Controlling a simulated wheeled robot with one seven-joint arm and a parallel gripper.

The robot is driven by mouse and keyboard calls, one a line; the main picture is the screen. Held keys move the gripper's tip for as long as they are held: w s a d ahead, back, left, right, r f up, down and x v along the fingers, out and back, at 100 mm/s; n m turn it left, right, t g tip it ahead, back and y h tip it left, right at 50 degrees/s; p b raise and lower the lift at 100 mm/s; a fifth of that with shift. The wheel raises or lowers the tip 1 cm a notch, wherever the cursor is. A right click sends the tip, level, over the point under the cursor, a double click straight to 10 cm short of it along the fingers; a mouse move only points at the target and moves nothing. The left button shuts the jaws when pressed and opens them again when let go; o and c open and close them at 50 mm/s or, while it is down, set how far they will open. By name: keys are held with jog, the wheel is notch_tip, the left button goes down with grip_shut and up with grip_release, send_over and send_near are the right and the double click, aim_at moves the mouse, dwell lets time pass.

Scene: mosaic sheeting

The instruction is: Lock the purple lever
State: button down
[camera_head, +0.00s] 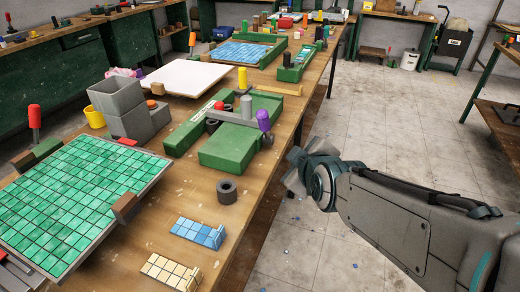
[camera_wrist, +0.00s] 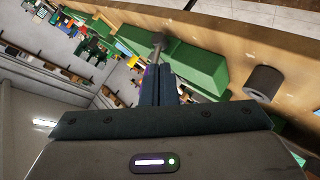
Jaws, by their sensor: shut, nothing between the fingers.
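The purple lever (camera_head: 263,120) has a purple knob on a grey bar, on a green fixture block (camera_head: 228,146) near the table's right edge. The knob stands upright at the bar's right end. My gripper (camera_head: 294,168) is to the right of and nearer than the lever, by the table edge, with a visible gap to the knob in the head view. In the wrist view my gripper's fingers (camera_wrist: 158,86) are together and empty. They point toward the grey bar (camera_wrist: 158,40) and hide most of the knob; a sliver of purple shows beside them. The green fixture block (camera_wrist: 196,66) lies just beyond.
A dark ring (camera_head: 227,190) stands on the table before the fixture. A green tile sheet (camera_head: 75,200) lies at left, grey blocks (camera_head: 122,105) behind it. Blue tiles (camera_head: 198,232) and cream tiles (camera_head: 170,270) lie in front. Open floor (camera_head: 390,130) is at right.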

aim_at(266, 129)
jog(key=w+a+f+n+t+y+b, duration=0.2)
jog(key=a+f+n+t+b, duration=0.3)
jog(key=n+t+b, duration=0.5)
jog(key=a+n+b, duration=0.1)
jog(key=b, duration=0.5)
jog(key=shift+a+f+n+y, duration=0.25)
jog(key=shift+a+n+y, duration=0.05)
jog(key=shift+w, duration=0.1)
jog(key=x, duration=0.9)
jog(key=shift+w+r+b, duration=0.2)
jog(key=shift+w+b, duration=0.15)
jog(key=shift+b, duration=0.1)
jog(key=shift+a+r, duration=0.1)
jog(key=shift+r, duration=0.05)
